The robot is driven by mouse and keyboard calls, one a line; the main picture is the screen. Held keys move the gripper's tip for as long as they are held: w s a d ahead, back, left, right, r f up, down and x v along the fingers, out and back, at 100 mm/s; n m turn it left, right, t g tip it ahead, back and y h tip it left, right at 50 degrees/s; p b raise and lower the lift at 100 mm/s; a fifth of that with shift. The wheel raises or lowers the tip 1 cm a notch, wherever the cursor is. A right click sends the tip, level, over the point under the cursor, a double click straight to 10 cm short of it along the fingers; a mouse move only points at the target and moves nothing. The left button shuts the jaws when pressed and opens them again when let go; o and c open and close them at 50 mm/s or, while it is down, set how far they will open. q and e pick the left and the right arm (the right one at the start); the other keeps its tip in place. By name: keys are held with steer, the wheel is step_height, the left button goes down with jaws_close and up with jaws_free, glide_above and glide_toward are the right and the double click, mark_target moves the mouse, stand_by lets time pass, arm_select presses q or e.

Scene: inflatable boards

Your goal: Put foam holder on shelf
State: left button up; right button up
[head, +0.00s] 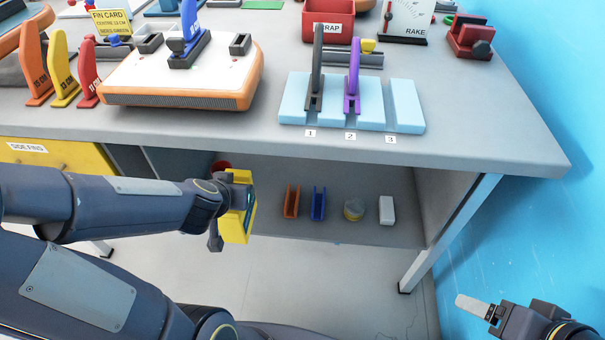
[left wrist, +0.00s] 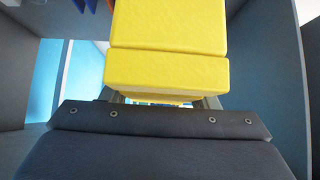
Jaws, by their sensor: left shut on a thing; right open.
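A yellow slotted foam block, the foam holder (head: 236,215), is in my left gripper (head: 228,200), in front of the left part of the lower shelf (head: 335,236). In the left wrist view the yellow foam holder (left wrist: 168,72) fills the upper middle, between the fingers of my left gripper (left wrist: 162,100); the fingers are mostly hidden. The shelf is a grey board under the workbench. My right gripper (head: 480,308) is open and empty at the lower right, by the blue wall, away from the bench.
The bench top (head: 480,140) overhangs the shelf. A light-blue slotted block (head: 405,105) holds two fins on the bench.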

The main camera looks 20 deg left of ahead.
arm_select(q)
steer(key=d+b+x, duration=0.2)
steer(key=b+x, duration=0.9)
steer(key=x, duration=0.7)
steer(key=shift+w, duration=0.7)
steer(key=shift+f, duration=0.15)
steer(key=shift+f+b, duration=0.15)
steer(key=shift+b, duration=0.15)
steer(key=o, duration=1.3)
steer(key=shift+c, duration=0.2)
